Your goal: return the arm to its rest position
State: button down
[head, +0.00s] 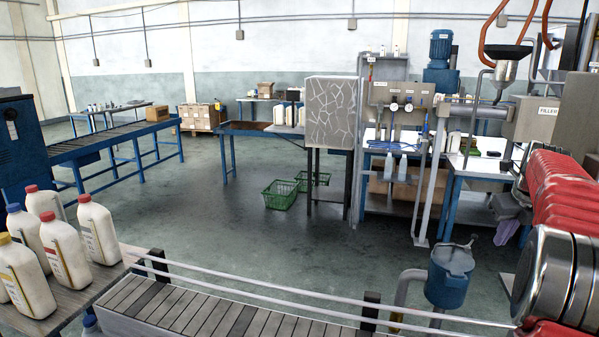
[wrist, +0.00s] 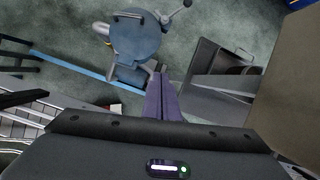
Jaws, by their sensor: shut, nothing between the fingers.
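My gripper (wrist: 162,88) shows in the wrist view as two purple fingers pressed together, with nothing between them. They point down over the floor, just below the blue drum in that picture.
A slatted conveyor (head: 200,312) with rails runs across the front. White bottles (head: 97,228) with red, blue and yellow caps stand at left. The filling machine (head: 401,95) and its bench stand behind the drum. Green baskets (head: 280,194) lie on open floor mid-room.

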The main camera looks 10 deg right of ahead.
jog(key=s+a+f+n+g, duration=0.1)
jog(key=s+a+f+n, duration=0.2)
jog(key=f+n, duration=0.5)
jog(key=s+a+n, duration=0.3)
jog(key=a+n, duration=0.4)
jog(key=a, duration=0.2)
jog(key=s+a+r+n, duration=0.1)
jog(key=s+a+n, duration=0.3)
jog(key=a+n, duration=0.4)
jog(key=s+a+r+n, duration=0.1)
jog(key=s+a+n, duration=0.3)
jog(key=a+n, duration=0.3)
jog(key=shift+a+n+y, duration=0.4)
jog(key=shift+a, duration=2.2)
jog(key=s+a+n+t, duration=0.1)
jog(key=s+a+n, duration=0.2)
jog(key=s+a, duration=0.2)
jog(key=s+a+n+t+y, duration=0.1)
jog(key=s+a+n, duration=0.3)
jog(key=a, duration=0.7)
jog(key=shift+s+a+r+t, duration=0.15)
jog(key=shift+s+r+t, duration=0.2)
jog(key=shift+s, duration=0.45)
